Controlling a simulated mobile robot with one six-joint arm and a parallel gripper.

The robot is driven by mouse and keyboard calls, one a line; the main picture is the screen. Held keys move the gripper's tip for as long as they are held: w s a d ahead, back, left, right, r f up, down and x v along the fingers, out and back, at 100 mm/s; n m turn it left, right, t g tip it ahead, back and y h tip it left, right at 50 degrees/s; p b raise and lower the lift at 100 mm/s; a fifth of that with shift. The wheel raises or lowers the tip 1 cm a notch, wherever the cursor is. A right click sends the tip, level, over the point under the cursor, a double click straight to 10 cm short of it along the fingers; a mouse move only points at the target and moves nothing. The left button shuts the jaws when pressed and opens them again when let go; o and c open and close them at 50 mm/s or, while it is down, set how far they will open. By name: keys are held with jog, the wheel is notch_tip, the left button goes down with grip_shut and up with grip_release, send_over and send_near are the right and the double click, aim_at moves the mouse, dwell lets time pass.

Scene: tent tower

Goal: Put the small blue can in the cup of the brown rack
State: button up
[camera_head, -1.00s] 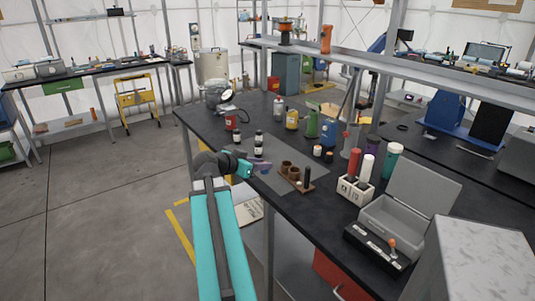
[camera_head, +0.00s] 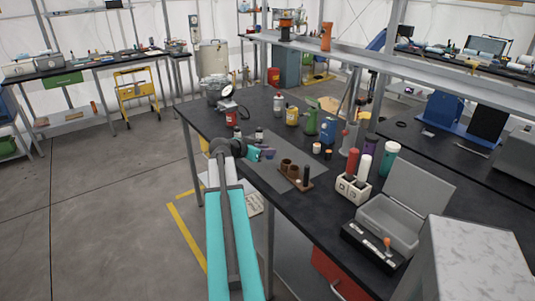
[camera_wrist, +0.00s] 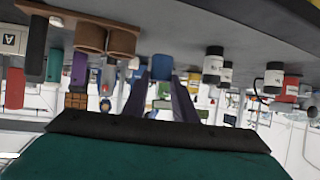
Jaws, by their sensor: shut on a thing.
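The brown rack (camera_head: 307,186) lies on the grey mat of the near bench. It has brown open cups (camera_head: 285,164) on its left side and a dark upright post at its right. In the wrist view, which is upside down, the cups (camera_wrist: 90,36) hang at upper left. My gripper (camera_head: 268,154) is just left of the cups, above the mat and apart from the rack. Its dark purple fingers (camera_wrist: 161,72) are shut on the small blue can (camera_wrist: 162,63), which is mostly hidden between them.
Black-and-white bottles (camera_head: 259,133) stand behind my gripper. A white holder (camera_head: 352,190) with red and white tubes and an open grey case (camera_head: 390,222) stand to the right of the rack. The bench's front edge runs below my arm.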

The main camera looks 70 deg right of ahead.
jog(key=shift+w+d+f+p, duration=0.1)
jog(key=shift+w+d+p, duration=0.15)
jog(key=shift+d, duration=0.7)
jog(key=shift+w+d+f+p, duration=0.1)
jog(key=shift+d+p, duration=0.1)
jog(key=shift+d, duration=0.75)
jog(key=shift+f+p, duration=0.7)
jog(key=shift+f, duration=1.05)
jog(key=shift+f, duration=0.15)
jog(key=o, duration=1)
jog(key=shift+r, duration=0.25)
